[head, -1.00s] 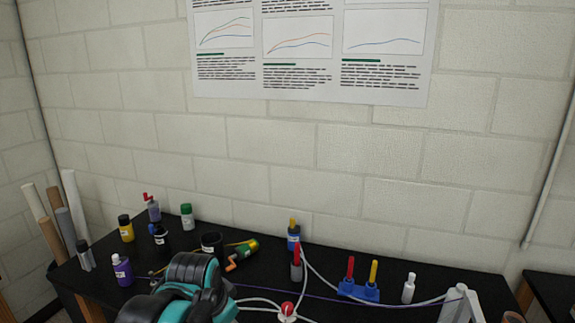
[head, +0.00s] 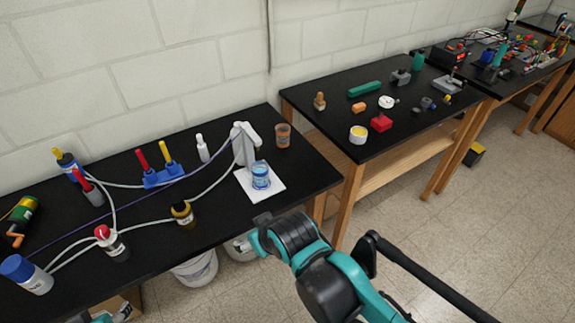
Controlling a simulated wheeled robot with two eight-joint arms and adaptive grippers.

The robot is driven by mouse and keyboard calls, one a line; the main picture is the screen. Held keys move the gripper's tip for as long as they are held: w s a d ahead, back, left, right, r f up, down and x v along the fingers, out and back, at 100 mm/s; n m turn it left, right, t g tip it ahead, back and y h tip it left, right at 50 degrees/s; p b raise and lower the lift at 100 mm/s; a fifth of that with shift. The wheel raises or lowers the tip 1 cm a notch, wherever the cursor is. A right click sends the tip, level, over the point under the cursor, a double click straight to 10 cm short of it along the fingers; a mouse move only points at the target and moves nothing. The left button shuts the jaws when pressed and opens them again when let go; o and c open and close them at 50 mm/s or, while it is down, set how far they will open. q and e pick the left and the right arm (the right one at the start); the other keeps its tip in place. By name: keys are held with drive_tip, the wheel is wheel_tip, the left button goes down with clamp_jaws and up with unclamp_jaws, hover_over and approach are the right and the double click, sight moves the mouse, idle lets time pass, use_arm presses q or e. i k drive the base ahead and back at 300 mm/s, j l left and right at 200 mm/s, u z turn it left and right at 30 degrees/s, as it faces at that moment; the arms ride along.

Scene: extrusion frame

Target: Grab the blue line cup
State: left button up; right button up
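A clear cup with blue lines (head: 261,176) stands upright on a white square pad (head: 245,186) near the right front of the black left-hand table, in the head view. Nothing is touching it from above. My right arm (head: 295,235) comes in from the lower right, and its teal and black joints are just in front of the table edge, below and right of the cup. I cannot make out any fingers on it. A small teal part of my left arm (head: 101,319) shows at the bottom left edge. Neither gripper's fingertips can be seen.
A white stand (head: 244,145) with tubing is close behind and left of the cup. An orange cup (head: 283,135) is behind and right. A dark yellow-topped bottle (head: 183,214) stands to the left. Tubes cross the left side. A second table (head: 385,155) holds small parts.

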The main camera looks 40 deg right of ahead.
sight(260, 170)
drive_tip(key=z, duration=0.95)
drive_tip(key=i+l+z, duration=0.3)
drive_tip(key=i, duration=0.2)
